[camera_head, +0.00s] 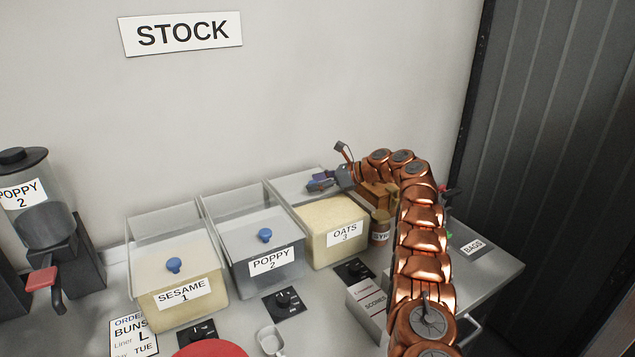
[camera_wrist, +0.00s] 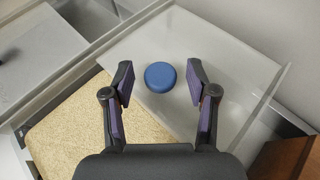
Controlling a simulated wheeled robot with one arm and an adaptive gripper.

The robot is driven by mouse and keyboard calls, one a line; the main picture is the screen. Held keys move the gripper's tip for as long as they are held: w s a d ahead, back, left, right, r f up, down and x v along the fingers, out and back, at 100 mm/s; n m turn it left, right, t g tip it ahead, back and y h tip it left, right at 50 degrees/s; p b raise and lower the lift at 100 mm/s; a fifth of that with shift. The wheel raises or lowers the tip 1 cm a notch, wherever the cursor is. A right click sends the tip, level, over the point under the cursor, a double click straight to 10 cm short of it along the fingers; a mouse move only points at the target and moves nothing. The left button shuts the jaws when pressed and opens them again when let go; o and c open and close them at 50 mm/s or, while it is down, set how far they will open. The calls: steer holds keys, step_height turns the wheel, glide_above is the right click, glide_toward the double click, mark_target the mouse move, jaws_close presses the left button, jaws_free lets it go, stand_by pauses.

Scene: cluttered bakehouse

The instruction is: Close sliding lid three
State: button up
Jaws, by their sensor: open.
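The bin labelled OATS 3 (camera_head: 345,234) stands right of the other two bins in the head view, its pale oats open at the front. Its clear sliding lid (camera_wrist: 235,75) lies toward the back, leaving part of the oats (camera_wrist: 85,130) uncovered in the wrist view. The lid's round blue knob (camera_wrist: 160,77) shows between my fingertips in the wrist view. My gripper (camera_head: 322,182) is open above the back of that bin, with a finger on each side of the knob and gaps showing. The knob is not clearly visible in the head view.
The SESAME 1 bin (camera_head: 182,292) and POPPY 2 bin (camera_head: 271,261) stand to the left, blue knobs toward the front. A brown box and a jar (camera_head: 381,228) stand close right of the oats bin. A SCORES box (camera_head: 368,308) is in front.

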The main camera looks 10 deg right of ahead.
jaws_close()
stand_by(0.5)
